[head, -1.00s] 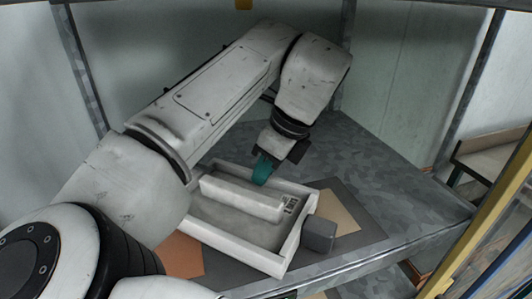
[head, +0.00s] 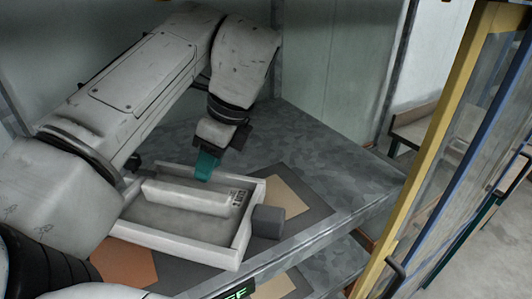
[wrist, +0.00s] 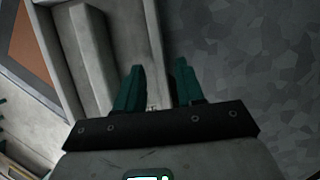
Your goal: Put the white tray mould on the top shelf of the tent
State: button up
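The white tray mould (head: 240,245) lies flat on a dark mat on the grey metal shelf surface inside the tent. It is a shallow open frame with a raised long block in it and a small printed label near its right end. My gripper (head: 205,168) points down at the tray's far wall. In the wrist view my two teal fingers (wrist: 161,75) stand apart, and the tray's wall (wrist: 152,30) runs towards the gap between them. The fingers look open; whether they touch the wall is hard to tell.
A dark grey block (head: 267,222) sits at the tray's right corner. Tan (head: 300,197) and orange (head: 125,262) patches lie on the mat. A yellow post (head: 432,140) and framed clear panel stand at the right. The shelf is bare right of the mat.

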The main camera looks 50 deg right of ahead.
jog(key=r, duration=0.1)
jog(key=s+d+r+b, duration=0.1)
jog(key=s+r, duration=0.1)
jog(key=shift+s+d+r, duration=0.2)
jog(key=shift+d+r, duration=0.05)
jog(key=shift+d, duration=0.05)
jog(key=s+d+b, duration=0.3)
jog(key=s+d, duration=0.2)
jog(key=s, duration=0.4)
jog(key=shift+d, duration=0.25)
jog(key=shift+r, duration=0.1)
